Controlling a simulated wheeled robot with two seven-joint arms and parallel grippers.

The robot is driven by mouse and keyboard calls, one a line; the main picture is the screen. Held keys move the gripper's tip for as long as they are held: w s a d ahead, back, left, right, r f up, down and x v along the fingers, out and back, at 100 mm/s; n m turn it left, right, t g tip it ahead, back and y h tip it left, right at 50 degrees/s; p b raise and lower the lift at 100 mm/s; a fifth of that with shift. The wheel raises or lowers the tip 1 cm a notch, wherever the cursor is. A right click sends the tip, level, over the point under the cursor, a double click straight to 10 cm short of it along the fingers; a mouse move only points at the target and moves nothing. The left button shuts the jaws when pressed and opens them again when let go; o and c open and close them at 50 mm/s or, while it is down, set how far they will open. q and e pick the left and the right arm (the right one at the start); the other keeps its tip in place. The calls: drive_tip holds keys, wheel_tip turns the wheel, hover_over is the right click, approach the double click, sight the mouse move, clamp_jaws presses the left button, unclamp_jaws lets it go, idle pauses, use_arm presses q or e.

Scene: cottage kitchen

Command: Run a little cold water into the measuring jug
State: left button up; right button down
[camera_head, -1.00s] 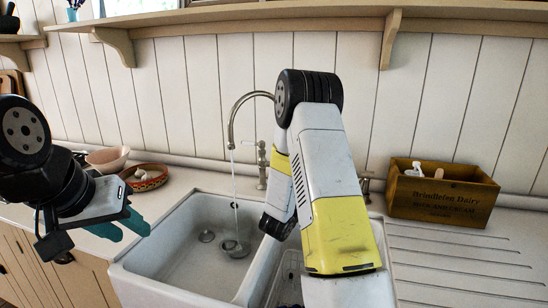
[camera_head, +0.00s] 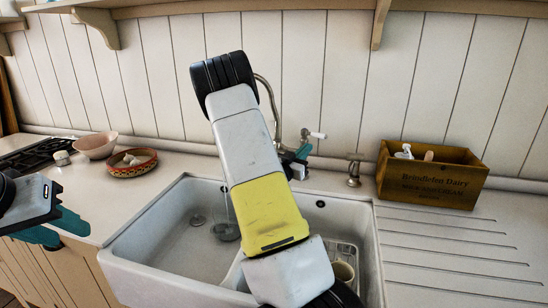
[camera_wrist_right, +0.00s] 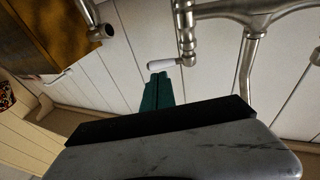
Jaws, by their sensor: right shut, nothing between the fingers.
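The metal tap (camera_head: 268,98) stands behind the sink, its spout partly hidden by my right arm. Its white-tipped lever (camera_head: 316,135) also shows in the right wrist view (camera_wrist_right: 163,66). A thin stream of water (camera_head: 227,203) falls into the left basin. It ends at a small round greyish shape (camera_head: 227,232); I cannot tell whether this is the measuring jug. My right gripper (camera_head: 302,153) is shut and empty, its teal fingertips (camera_wrist_right: 160,79) close to the lever tip; contact is unclear. My left gripper (camera_head: 62,228) is open and empty, left of the sink.
A wooden crate (camera_head: 430,176) stands right of the sink, above the grooved drainer (camera_head: 450,250). A metal fitting (camera_head: 354,170) stands between. A beige cup (camera_head: 343,272) is in the right basin. A pink bowl (camera_head: 96,145) and patterned dish (camera_head: 133,163) are at the left.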

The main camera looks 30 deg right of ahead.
sight(321, 138)
drive_tip(key=x, duration=0.6)
drive_tip(key=shift+d, duration=0.1)
drive_tip(key=shift+w+d, duration=0.1)
drive_tip(key=shift+d, duration=1)
